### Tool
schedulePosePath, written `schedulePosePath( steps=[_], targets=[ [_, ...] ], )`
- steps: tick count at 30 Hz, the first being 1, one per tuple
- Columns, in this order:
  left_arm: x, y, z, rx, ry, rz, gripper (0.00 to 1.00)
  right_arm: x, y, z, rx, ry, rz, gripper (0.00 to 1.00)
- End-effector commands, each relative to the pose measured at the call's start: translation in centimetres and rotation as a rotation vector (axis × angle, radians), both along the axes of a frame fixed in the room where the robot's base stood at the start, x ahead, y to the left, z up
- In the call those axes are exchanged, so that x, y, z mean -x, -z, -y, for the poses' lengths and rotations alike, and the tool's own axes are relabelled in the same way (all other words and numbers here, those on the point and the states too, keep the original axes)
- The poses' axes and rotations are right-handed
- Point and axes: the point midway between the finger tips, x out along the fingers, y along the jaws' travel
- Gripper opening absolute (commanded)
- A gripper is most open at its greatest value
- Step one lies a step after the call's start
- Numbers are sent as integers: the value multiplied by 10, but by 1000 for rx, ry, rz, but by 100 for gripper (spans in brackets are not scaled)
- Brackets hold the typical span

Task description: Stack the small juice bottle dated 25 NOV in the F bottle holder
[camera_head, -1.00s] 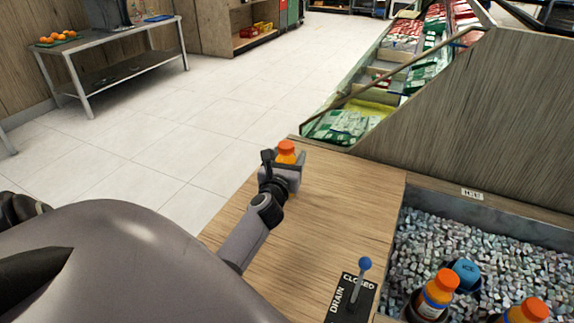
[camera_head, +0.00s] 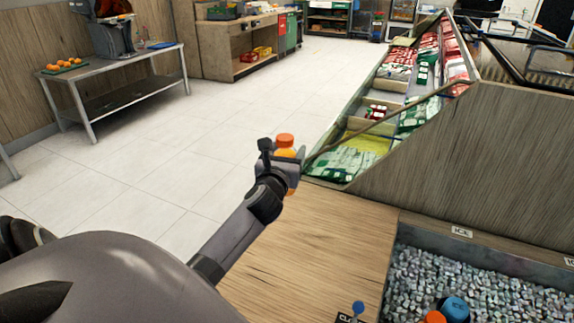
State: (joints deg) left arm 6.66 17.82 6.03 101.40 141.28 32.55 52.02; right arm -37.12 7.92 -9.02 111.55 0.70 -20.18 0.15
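My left gripper (camera_head: 284,160) is shut around a small juice bottle with an orange cap (camera_head: 285,140), held upright near the far edge of the wooden counter (camera_head: 310,240). The gripper and wrist hide much of the bottle, and I cannot read its date. A similar orange cap (camera_head: 435,317) shows at the bottom edge, in the ice bin, beside a blue cap-like piece (camera_head: 455,308). No holder marked F can be made out. My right gripper is not in view.
The ice bin (camera_head: 409,232) with a wooden panel behind it lies at the right. A sloped produce display (camera_head: 345,165) stands beyond the counter. A metal table (camera_head: 110,70) with oranges stands at the far left. Open tiled floor lies between.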

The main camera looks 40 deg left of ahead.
Motion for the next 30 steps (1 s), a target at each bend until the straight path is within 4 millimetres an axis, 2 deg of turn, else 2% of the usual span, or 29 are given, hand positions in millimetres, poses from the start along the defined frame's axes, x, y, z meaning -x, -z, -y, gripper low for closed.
schedulePosePath(
  steps=[1, 6, 12, 20, 23, 25, 30],
  targets=[
    [0, -15, 0, -4, 0, 5, 21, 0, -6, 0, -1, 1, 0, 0],
    [0, -35, 0, -2, 0, 6, 21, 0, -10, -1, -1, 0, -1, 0],
    [0, -45, 0, -1, 1, 3, 21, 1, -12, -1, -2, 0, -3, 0],
    [1, -44, 4, -2, 8, 1, 21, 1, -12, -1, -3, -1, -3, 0],
    [5, -38, 18, 0, 36, 0, 21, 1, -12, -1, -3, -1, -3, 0],
    [10, -31, 36, -1, 71, 0, 21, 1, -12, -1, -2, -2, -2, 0],
    [32, -11, 96, 1, 192, -3, 21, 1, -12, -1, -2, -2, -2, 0]
  ],
)
